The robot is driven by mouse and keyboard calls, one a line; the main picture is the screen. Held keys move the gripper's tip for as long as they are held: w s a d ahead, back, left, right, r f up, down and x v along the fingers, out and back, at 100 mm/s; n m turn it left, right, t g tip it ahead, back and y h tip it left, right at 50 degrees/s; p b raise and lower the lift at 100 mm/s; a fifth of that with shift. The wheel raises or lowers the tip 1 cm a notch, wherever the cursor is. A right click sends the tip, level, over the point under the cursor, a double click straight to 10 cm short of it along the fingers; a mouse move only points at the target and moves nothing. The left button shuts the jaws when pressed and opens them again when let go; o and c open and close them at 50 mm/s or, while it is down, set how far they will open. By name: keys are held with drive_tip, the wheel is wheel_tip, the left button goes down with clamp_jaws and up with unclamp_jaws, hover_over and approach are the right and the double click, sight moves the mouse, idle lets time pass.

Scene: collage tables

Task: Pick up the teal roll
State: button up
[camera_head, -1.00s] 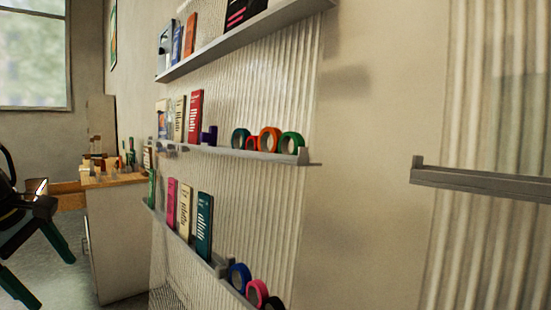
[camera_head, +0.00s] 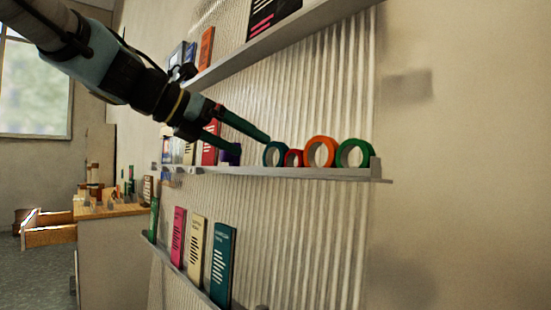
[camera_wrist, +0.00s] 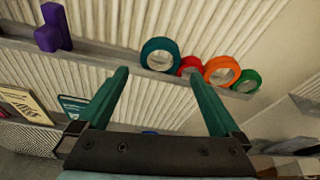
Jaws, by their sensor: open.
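The teal roll (camera_head: 266,154) stands upright on the middle shelf (camera_head: 300,173), leftmost in a row of rolls. It also shows in the wrist view (camera_wrist: 146,49), top centre, with its ring unobstructed. My gripper (camera_head: 254,147) reaches in from the upper left, its two green fingers apart and empty. In the wrist view my gripper (camera_wrist: 158,73) has its fingers spread to either side of the roll in the picture, the roll lying just beyond the tips. Whether a finger touches it I cannot tell.
A red roll (camera_wrist: 187,64) is right beside the teal one, then an orange roll (camera_wrist: 208,69) and a green roll (camera_wrist: 241,82). A purple object (camera_wrist: 48,38) stands left on the same shelf. Upper shelf (camera_head: 280,36) runs above; books stand on the lower shelf.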

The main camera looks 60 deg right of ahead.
sight(272, 158)
drive_tip(key=x, duration=0.5)
drive_tip(key=shift+r+p, duration=0.15)
drive_tip(key=shift+p, duration=0.25)
drive_tip(key=shift+s+d, duration=0.15)
drive_tip(key=shift+d, duration=0.05)
drive_tip(key=shift+f, duration=0.25)
clamp_jaws()
